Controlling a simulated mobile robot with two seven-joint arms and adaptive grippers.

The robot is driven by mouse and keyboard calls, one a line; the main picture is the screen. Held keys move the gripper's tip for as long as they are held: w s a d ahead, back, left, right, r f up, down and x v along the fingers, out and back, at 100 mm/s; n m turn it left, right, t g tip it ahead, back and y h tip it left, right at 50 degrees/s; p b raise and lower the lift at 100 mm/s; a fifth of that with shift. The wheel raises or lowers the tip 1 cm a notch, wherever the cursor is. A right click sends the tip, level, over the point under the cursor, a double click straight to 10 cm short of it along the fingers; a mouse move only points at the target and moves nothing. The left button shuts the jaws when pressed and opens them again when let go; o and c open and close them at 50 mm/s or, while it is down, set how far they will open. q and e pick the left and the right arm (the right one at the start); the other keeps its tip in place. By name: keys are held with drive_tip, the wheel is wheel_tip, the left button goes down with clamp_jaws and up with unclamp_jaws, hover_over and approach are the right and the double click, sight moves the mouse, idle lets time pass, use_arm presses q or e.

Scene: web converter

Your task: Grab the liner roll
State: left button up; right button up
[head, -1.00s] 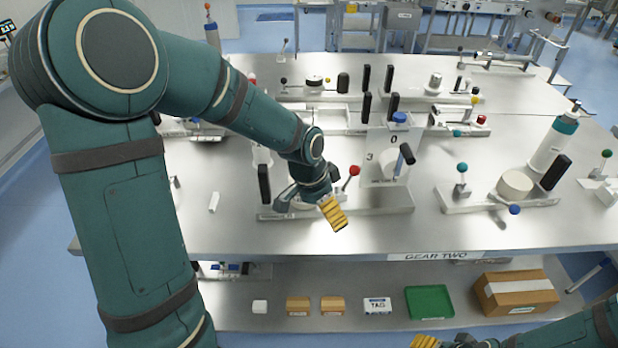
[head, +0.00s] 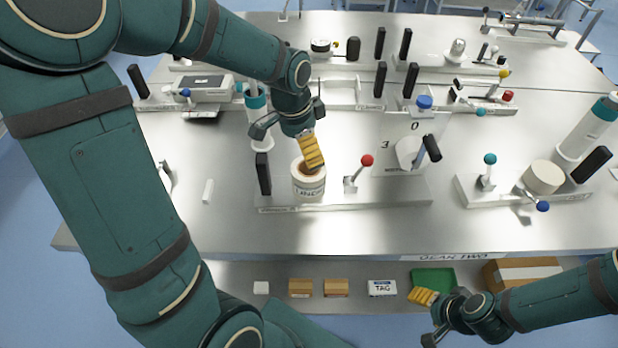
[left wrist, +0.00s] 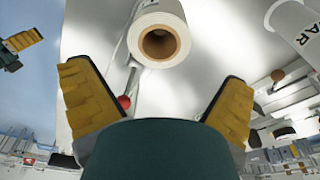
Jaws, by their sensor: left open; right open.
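The liner roll (head: 309,187) is a white roll with a brown core and printed lettering, upright on a long metal base on the bench. In the left wrist view the liner roll (left wrist: 158,22) is ahead, its open brown core (left wrist: 158,44) facing me. My left gripper (head: 296,142) is open just above and behind the roll's top in the head view, one yellow pad overlapping the core. In the left wrist view its yellow fingers (left wrist: 155,88) are spread, with the roll beyond them. My right gripper (head: 425,316) is open and empty at the bench's front, over the lower shelf.
A black upright handle (head: 263,174) stands left of the roll and a red-knobbed lever (head: 366,161) right of it. A white-and-teal bottle (head: 257,108) stands behind. The lower shelf holds boxes and a green tray (head: 436,277).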

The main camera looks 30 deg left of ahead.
sight(309, 179)
use_arm(q)
drive_tip(key=shift+w+d+f+b, duration=0.15)
drive_tip(key=shift+w+f, duration=0.05)
drive_tip(key=shift+f, duration=1.2)
drive_tip(key=shift+w+d+f+b, duration=0.1)
drive_tip(key=shift+w+f+b, duration=0.1)
drive_tip(key=shift+f, duration=1.15)
drive_tip(key=shift+w+d+f+b, duration=0.15)
drive_tip(key=shift+w+f, duration=0.05)
drive_tip(key=shift+f, duration=1.2)
drive_tip(key=shift+c, duration=0.3)
drive_tip(key=c, duration=1)
